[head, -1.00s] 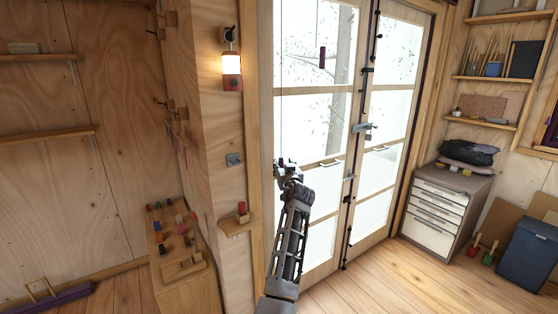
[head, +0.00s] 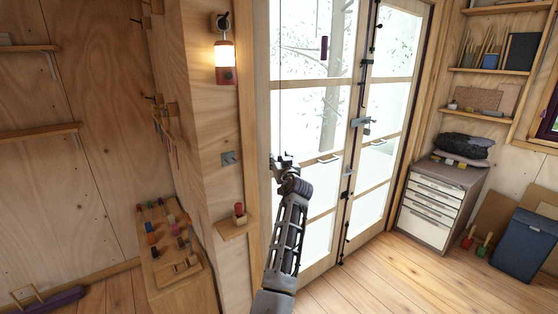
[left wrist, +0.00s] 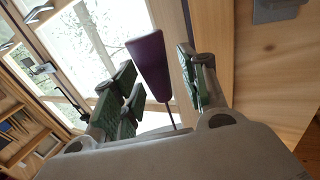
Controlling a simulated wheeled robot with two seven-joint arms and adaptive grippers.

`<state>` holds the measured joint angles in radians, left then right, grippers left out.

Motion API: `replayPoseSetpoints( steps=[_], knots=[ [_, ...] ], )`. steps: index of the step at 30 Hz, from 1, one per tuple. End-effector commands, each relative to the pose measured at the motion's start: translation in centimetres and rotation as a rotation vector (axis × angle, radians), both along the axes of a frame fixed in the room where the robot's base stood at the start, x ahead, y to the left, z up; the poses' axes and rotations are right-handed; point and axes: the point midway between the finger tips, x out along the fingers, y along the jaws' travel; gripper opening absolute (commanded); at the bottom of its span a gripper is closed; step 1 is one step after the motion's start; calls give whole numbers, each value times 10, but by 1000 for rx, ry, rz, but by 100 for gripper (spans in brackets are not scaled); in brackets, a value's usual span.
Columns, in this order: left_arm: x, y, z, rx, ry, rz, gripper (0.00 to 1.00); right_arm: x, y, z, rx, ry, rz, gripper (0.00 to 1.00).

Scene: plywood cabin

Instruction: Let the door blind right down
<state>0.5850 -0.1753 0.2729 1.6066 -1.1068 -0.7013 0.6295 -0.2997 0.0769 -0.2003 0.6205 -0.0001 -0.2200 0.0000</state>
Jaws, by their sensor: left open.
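The glazed double door (head: 347,110) is closed. Its panes are uncovered in the part I see, and no blind fabric shows. A thin cord (head: 280,70) runs down in front of the left leaf to my left gripper (head: 283,160). A small purple piece (head: 323,48) hangs higher, before the upper left pane. In the left wrist view, a tapered purple pull (left wrist: 150,65) with a thin stem lies between the spread fingers of my left gripper (left wrist: 160,85). The fingers stand apart from it on both sides. I cannot tell whether both purple pieces are the same. My right gripper is out of view.
A lit wall lamp (head: 223,55), a grey wall plate (head: 230,158) and a small shelf (head: 236,228) are on the post left of the door. A drawer unit (head: 440,205) and a blue bin (head: 525,245) stand at right. The floor before the door is clear.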

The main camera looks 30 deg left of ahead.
Motion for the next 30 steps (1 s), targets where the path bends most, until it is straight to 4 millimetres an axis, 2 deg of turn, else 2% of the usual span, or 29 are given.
replayPoseSetpoints(
  steps=[6, 16, 30],
  knots=[
    [0, 0, 0, 0, 0, 0, 42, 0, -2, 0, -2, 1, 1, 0],
    [0, 0, 0, 0, 0, 0, 0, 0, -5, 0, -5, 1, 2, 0],
    [3, 0, 4, 1, -1, 0, 0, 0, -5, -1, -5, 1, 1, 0]
  ],
)
